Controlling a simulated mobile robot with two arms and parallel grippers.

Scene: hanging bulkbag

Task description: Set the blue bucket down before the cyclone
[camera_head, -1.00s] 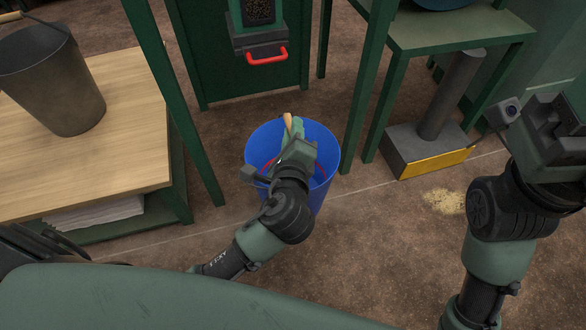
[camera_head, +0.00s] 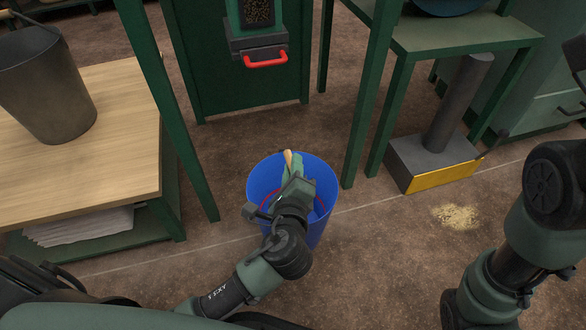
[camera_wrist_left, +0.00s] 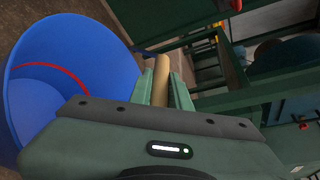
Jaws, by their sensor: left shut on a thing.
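The blue bucket (camera_head: 262,183) is near the middle of the head view, upright, with a red ring showing inside it. My left gripper (camera_head: 289,170) is shut on the wooden grip (camera_wrist_left: 160,80) of its handle, above the opening. In the left wrist view the bucket (camera_wrist_left: 75,50) fills the left side. Whether its base touches the floor is hidden by my left arm. I cannot tell for certain which structure is the cyclone.
A green frame with a red-handled chute (camera_head: 265,60) stands behind the bucket. A wooden table (camera_head: 90,170) with a metal bucket (camera_head: 45,90) is at left. A grey, yellow-fronted base (camera_head: 430,165) and a spill of pale grains (camera_head: 456,216) are at right. Floor between is clear.

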